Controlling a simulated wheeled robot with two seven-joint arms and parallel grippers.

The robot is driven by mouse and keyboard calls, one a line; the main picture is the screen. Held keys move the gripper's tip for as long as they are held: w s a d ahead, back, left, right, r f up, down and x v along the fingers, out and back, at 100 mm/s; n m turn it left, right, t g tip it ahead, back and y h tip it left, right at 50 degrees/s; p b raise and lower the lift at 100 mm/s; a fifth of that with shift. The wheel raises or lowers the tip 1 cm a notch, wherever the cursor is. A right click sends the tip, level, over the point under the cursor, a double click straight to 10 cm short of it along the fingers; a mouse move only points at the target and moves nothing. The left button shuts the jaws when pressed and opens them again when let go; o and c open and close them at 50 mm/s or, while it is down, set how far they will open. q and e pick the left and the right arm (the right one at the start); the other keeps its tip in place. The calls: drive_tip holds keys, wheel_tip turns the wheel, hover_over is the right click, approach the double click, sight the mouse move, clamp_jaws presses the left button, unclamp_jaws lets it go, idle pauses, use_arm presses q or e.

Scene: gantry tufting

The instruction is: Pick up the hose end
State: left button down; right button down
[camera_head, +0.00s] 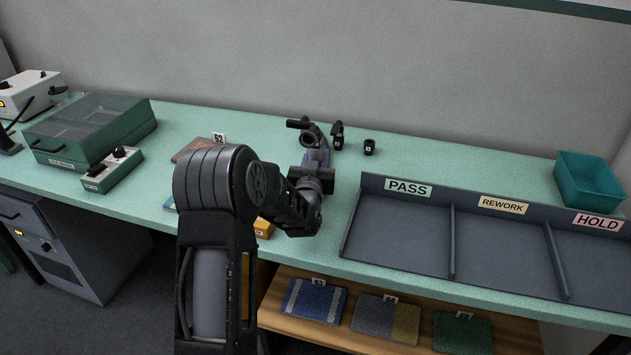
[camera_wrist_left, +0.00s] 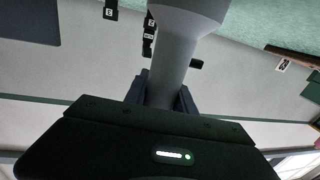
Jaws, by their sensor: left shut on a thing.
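The hose end (camera_wrist_left: 176,62) is a smooth grey tube with a wider collar. In the left wrist view it stands between the two dark fingers of my left gripper (camera_wrist_left: 160,95), which is shut on it. In the head view my left gripper (camera_head: 316,172) is over the bench behind my own arm. A greyish-purple part of the held piece (camera_head: 316,157) shows just beyond it. The arm hides much of the grip. My right gripper is not in view.
Small black labelled pieces (camera_head: 369,147) stand just behind the gripper on the green bench (camera_head: 430,158). A grey sorting tray (camera_head: 400,225) marked PASS, REWORK and HOLD lies right, with a teal bin (camera_head: 588,180) behind. A green case (camera_head: 90,128) and control box (camera_head: 112,168) stand left.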

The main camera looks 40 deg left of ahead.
use_arm(q)
drive_tip(key=shift+r, duration=0.15)
wheel_tip(320, 180, up, 10)
drive_tip(key=b, duration=0.1)
idle(0.6)
idle(0.6)
